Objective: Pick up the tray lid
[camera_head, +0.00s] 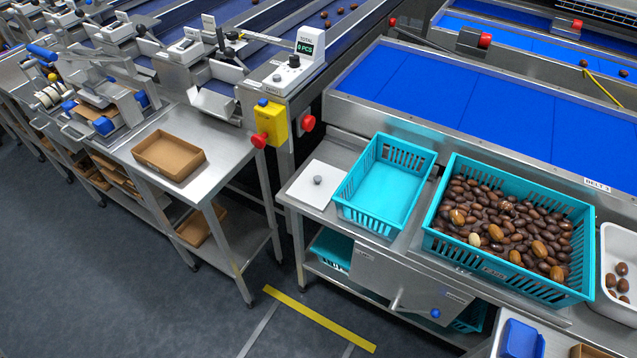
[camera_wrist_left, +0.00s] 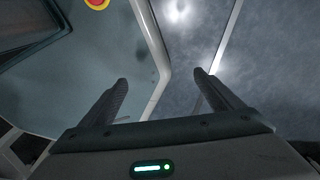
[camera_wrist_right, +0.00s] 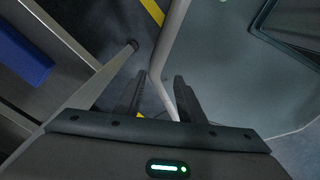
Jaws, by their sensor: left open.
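The tray lid (camera_head: 322,194) is a flat white square plate with a small grey knob. It lies on the steel bench, left of the empty turquoise crate. Neither gripper shows in the head view. My left gripper (camera_wrist_left: 160,76) is open and empty in its wrist view, over grey floor and beside a pale rounded panel. My right gripper (camera_wrist_right: 159,76) shows in its wrist view with a narrower gap between its fingers and nothing held. The lid is not seen in either wrist view.
A yellow box with red buttons (camera_head: 271,122) stands behind left of the lid. A brown tray (camera_head: 168,157) sits on the left table.

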